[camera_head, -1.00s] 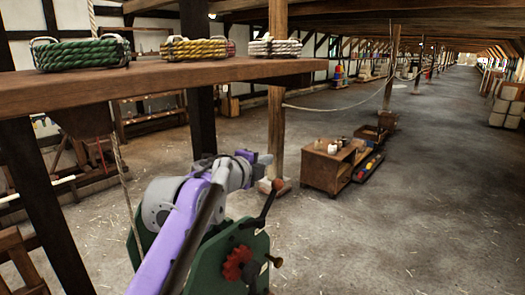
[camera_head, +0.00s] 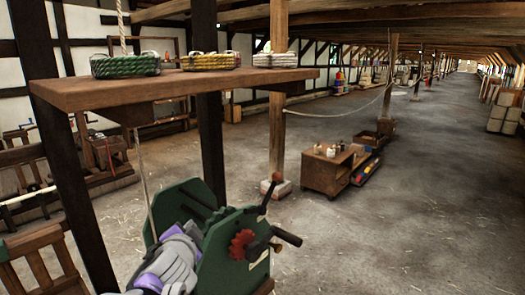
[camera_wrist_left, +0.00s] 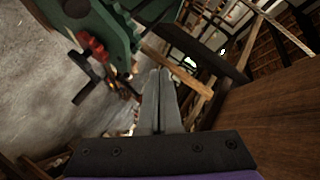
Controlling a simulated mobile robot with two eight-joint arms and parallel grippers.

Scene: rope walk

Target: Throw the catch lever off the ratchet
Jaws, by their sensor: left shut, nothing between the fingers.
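A green winch frame (camera_head: 222,262) stands low in the middle of the head view. A red toothed ratchet (camera_head: 241,245) sits on its near face. Above it the black catch lever (camera_head: 263,201) leans up to the right, ending in a red-brown knob. Whether its catch sits in the teeth is too small to tell. My left gripper (camera_wrist_left: 160,78) is shut and empty in the left wrist view, apart from the green frame (camera_wrist_left: 110,22) and ratchet (camera_wrist_left: 92,47). In the head view my left arm is at the frame's left; the fingertips cannot be made out.
A black crank handle (camera_head: 287,236) sticks out to the right by the ratchet. A wooden shelf (camera_head: 190,86) with rope coils (camera_head: 125,65) overhangs the left. A rope (camera_head: 144,180) hangs left of the winch.

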